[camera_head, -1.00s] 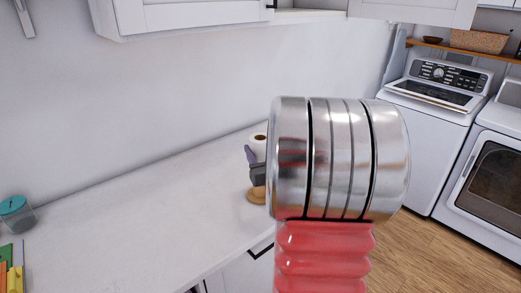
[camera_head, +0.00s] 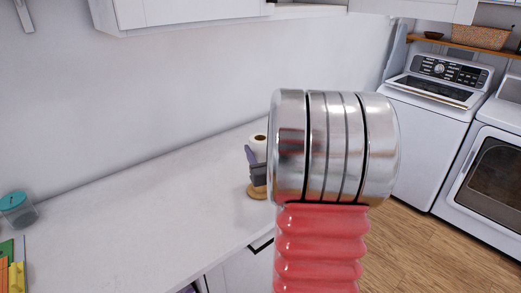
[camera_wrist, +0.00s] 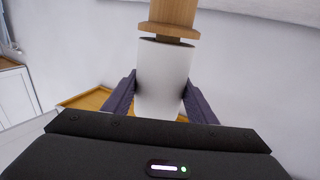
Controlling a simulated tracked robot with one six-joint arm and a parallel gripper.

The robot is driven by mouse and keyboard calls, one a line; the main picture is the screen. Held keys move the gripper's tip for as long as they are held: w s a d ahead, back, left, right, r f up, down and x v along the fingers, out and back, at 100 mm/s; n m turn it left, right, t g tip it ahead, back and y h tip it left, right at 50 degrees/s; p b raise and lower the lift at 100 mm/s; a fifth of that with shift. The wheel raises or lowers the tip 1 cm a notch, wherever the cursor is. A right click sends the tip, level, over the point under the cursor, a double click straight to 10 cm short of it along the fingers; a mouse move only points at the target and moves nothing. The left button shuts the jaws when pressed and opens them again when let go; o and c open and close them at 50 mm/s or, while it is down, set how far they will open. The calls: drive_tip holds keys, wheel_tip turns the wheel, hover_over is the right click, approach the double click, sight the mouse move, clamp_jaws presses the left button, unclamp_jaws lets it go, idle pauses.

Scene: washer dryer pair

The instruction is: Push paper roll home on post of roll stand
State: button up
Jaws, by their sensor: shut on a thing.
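The white paper roll (camera_head: 259,142) stands upright over the counter in the head view, its brown core opening showing at the top. In the wrist view the white roll (camera_wrist: 163,78) is held between the two dark fingers of my gripper (camera_wrist: 160,98). The gripper also shows beside the roll in the head view (camera_head: 256,171), partly hidden by my arm. The round wooden stand base (camera_head: 256,192) is on the counter under the gripper. A wooden piece (camera_wrist: 174,12) with a wider flange lies against or just off the roll's end. I cannot tell how deep any post sits.
My arm's metal and red part covers the counter's right end. The white counter (camera_head: 140,200) is clear left of the stand. A wall cabinet (camera_head: 190,18) hangs above; a washer (camera_head: 435,110) is at right.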

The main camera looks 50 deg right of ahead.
drive_tip(key=shift+f, duration=0.3)
drive_tip(key=o, duration=1.2)
